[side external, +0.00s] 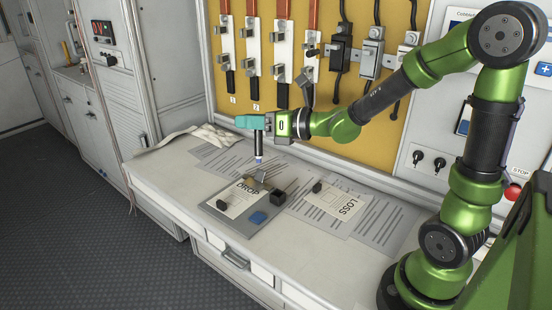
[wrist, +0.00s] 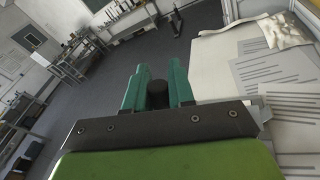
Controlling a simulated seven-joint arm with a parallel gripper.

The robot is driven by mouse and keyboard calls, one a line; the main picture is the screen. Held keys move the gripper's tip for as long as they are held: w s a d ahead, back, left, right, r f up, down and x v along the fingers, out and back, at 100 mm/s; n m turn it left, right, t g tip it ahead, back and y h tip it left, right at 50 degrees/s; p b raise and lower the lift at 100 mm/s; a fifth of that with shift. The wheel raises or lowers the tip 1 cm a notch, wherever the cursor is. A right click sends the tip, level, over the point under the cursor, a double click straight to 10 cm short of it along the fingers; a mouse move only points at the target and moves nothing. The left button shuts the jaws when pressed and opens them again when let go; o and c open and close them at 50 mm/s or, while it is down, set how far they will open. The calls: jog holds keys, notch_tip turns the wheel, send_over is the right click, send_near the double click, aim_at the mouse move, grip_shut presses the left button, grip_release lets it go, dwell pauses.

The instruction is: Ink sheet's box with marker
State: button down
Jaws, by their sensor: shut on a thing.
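My gripper (side external: 250,122) has teal fingers and is shut on a dark marker (side external: 259,143). The marker hangs upright with its pale bluish tip pointing down, above the bench papers. In the wrist view, its round dark end (wrist: 158,88) shows between the two teal fingers. A sheet marked LOSS (side external: 334,208) lies on the bench to the right, with a small outlined box on it. A sheet marked DROP (side external: 241,196) lies on a grey board to its left. I cannot tell whether any box has ink in it.
The grey board (side external: 222,216) holds a blue block (side external: 258,217), a black block (side external: 277,197) and metal parts. A small dark piece (side external: 317,187) lies by the LOSS sheet. A crumpled cloth (side external: 215,135) lies at the back left. Fuse holders line the yellow panel (side external: 232,58) behind.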

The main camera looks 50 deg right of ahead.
jog(key=r, duration=0.2)
jog(key=s+r, duration=0.1)
jog(key=r, duration=0.2)
jog(key=shift+s+d, duration=0.1)
jog(key=shift+s, duration=0.05)
jog(key=shift+w+d+f, duration=0.35)
jog(key=shift+w+f, duration=2.3)
jog(key=shift+f, duration=1.3)
jog(key=shift+w+d+f, duration=0.35)
jog(key=shift+w+f, duration=2.25)
jog(key=shift+f, duration=1.3)
jog(key=shift+w+d+f, duration=0.35)
jog(key=shift+w+f, duration=2.3)
jog(key=shift+f, duration=1.3)
jog(key=shift+r, duration=0.15)
notch_tip(320, 180, up, 7)
